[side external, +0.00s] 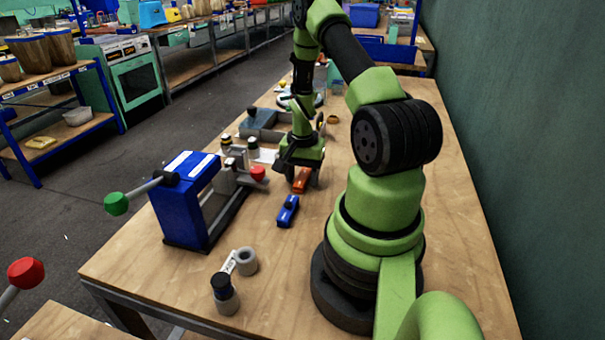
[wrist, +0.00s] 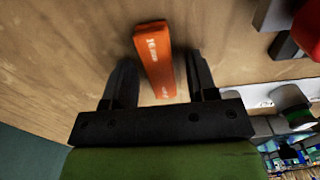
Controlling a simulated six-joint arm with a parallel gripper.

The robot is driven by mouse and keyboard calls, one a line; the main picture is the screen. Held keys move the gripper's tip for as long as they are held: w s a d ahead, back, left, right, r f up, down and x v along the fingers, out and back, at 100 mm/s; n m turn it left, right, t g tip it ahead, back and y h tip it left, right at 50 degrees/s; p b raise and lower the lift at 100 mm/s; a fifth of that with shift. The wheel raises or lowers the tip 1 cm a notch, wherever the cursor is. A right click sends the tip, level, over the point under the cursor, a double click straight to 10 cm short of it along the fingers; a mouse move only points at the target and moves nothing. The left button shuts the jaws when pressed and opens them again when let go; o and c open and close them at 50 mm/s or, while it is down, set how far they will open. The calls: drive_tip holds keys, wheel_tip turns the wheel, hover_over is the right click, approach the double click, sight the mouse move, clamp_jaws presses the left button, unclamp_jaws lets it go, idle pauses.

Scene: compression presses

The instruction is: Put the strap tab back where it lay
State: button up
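An orange block (side external: 301,181) with pale markings lies on the wooden table below my gripper (side external: 304,176). In the wrist view the orange block (wrist: 155,58) shows between the two black fingers of my gripper (wrist: 159,62), with a gap on each side. The fingers are open and hold nothing. A blue block (side external: 288,211) lies on the table just nearer the camera. A white strip (side external: 230,262) leans by a grey ring (side external: 246,261). Which of these is the strap tab I cannot tell by sight.
A blue press (side external: 184,212) with a green-knobbed lever stands left of my gripper. Its red knob (side external: 258,173) is close to the gripper. A dark-capped grey container (side external: 224,292) stands near the front edge. A grey and blue device (side external: 263,124) stands behind.

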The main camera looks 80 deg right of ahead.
sight(302, 177)
drive_tip(key=shift+r, duration=0.1)
wheel_tip(302, 177, up, 12)
drive_tip(key=w+a+r+n+t+h, duration=0.1)
drive_tip(key=w+a+r+n+t, duration=0.3)
drive_tip(key=a+r, duration=0.7)
drive_tip(key=s+a+r+n+t+y, duration=0.1)
drive_tip(key=s+a+r+n, duration=0.2)
drive_tip(key=a, duration=0.5)
drive_tip(key=s+a+r+n+t+y, duration=0.2)
drive_tip(key=s+a+r+n, duration=0.2)
drive_tip(key=a+n, duration=0.3)
drive_tip(key=shift+a+r, duration=0.4)
drive_tip(key=shift+a, duration=0.1)
